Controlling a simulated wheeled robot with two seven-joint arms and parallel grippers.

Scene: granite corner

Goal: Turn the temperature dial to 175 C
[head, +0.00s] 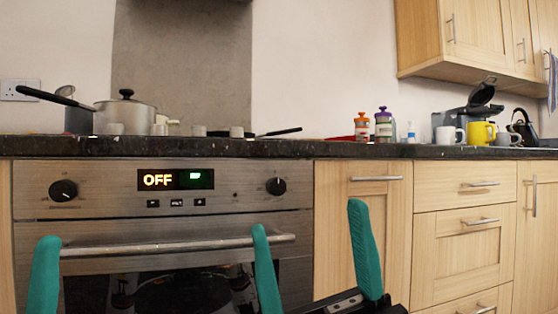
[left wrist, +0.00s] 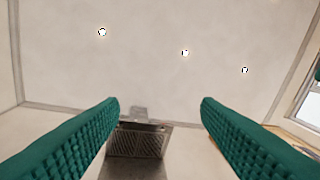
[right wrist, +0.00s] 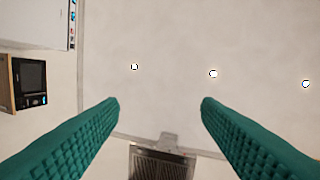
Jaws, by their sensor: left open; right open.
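The steel oven front carries two black dials, a left dial (head: 63,190) and a right dial (head: 276,186). Their markings are too small to read, so I cannot tell which sets temperature. The display (head: 176,180) between them reads "OFF" beside a green patch. My right gripper (head: 308,215) is open and empty, with its teal fingers pointing up in front of the oven's right edge, below the right dial. One finger of my left gripper (head: 45,270) shows at the lower left, below the left dial. Both fingers stand apart and empty in the left wrist view (left wrist: 160,102).
The oven handle (head: 180,245) runs across below the dials, behind my fingers. The dark countertop (head: 340,150) above holds a pot (head: 126,112), jars and mugs. Wooden drawers (head: 465,232) stand to the right. Both wrist views look up at the ceiling.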

